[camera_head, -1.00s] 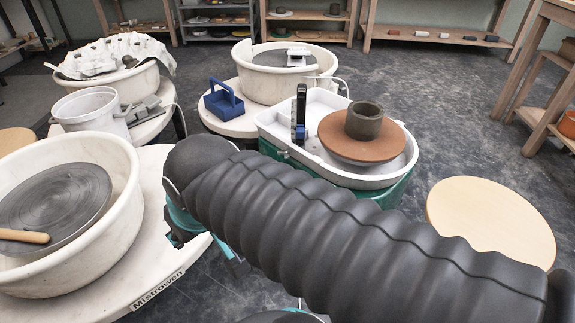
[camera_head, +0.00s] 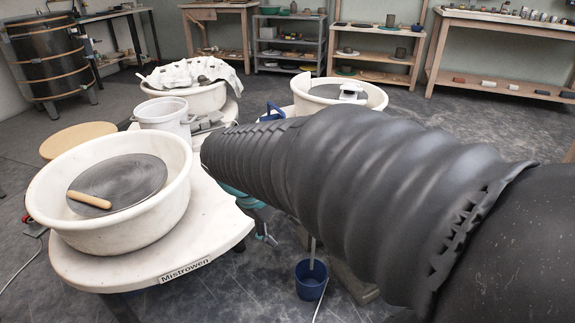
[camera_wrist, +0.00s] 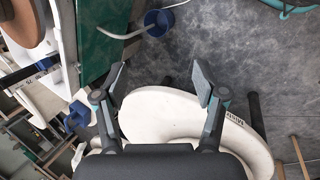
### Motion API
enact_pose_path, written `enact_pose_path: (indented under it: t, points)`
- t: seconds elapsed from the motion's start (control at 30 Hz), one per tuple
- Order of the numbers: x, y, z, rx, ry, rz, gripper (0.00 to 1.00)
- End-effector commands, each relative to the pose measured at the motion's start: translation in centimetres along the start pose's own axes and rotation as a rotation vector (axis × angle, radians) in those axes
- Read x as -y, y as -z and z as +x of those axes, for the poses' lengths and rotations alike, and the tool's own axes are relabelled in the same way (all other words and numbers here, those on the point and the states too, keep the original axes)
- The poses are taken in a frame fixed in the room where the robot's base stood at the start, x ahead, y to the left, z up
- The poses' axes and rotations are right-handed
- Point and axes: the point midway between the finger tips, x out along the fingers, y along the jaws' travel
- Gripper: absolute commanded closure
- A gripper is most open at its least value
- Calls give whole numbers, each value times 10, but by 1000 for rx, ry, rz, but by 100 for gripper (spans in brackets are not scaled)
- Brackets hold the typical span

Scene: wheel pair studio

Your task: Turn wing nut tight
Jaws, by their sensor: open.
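I cannot make out a wing nut in either view. My gripper (camera_wrist: 160,75) is open and empty in the wrist view, its two fingers wide apart. It points down over the grey floor, beyond the edge of a white wheel table (camera_wrist: 165,112). In the head view my dark ribbed arm covers the middle and right, and hides most of the gripper. A green-sided wheel (camera_wrist: 103,40) with a terracotta disc (camera_wrist: 25,22) shows at the upper left of the wrist view.
A white basin (camera_head: 180,215) holds a grey wheel head (camera_head: 125,180) with a wooden-handled tool (camera_head: 90,201). A white bucket (camera_head: 163,118) and shelves (camera_head: 290,60) stand farther back.

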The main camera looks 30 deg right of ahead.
Motion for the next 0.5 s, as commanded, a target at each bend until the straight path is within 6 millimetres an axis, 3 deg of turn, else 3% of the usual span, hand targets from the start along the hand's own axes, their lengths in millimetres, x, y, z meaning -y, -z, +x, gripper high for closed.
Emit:
enact_pose_path:
  t: [0.5]
  points:
    - [-96, 75, 79, 535, -292, -517, 29]
